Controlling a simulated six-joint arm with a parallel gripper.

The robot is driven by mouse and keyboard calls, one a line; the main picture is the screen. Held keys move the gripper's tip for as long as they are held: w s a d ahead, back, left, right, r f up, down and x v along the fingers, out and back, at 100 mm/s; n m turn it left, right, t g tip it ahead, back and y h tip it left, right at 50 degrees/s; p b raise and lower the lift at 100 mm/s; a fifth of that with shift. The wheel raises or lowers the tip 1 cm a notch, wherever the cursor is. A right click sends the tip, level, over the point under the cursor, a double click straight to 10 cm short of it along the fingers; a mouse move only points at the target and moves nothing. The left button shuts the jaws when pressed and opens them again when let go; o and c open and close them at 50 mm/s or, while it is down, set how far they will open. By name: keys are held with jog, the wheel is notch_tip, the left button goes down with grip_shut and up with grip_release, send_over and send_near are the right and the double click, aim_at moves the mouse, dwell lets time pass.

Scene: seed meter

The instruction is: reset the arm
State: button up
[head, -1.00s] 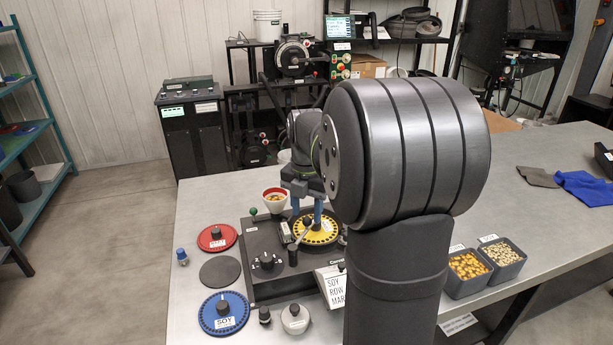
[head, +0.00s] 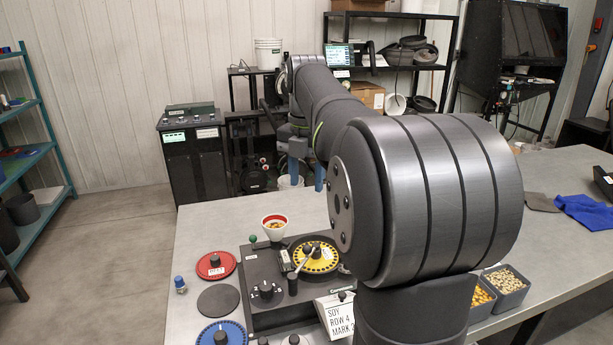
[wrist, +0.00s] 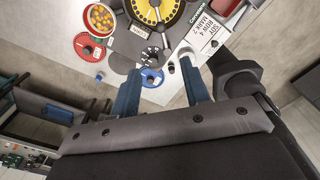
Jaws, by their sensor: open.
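My gripper (head: 308,172) is raised above the far side of the table in the head view, behind the seed meter. Its two blue fingers also show in the wrist view (wrist: 160,92), spread apart with nothing between them. The seed meter (head: 256,314) is a dark base with a yellow seed disc (head: 315,256) on it. A white and red cup (head: 275,228) with seeds in it stands at the meter's back left. A lever lies over the yellow disc. My gripper touches none of these.
A red disc (head: 216,264), a dark round pad (head: 218,300) and a blue disc (head: 222,334) lie left of the meter. A sign reading SOY ROW 4 (head: 338,315) stands in front. Seed bins (head: 507,286) sit at right, partly hidden by my arm.

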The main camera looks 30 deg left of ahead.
aim_at(307, 246)
jog(key=shift+f, duration=0.1)
dwell(0.3)
notch_tip(307, 246, down, 17)
jog(key=shift+f, duration=0.2)
dwell(0.4)
jog(key=shift+r, duration=0.1)
jog(key=shift+f, duration=0.2)
jog(key=shift+d+r+m, duration=0.1)
jog(key=shift+d+m, duration=0.55)
jog(key=shift+m, duration=0.45)
dwell(1.3)
jog(key=shift+o, duration=0.3)
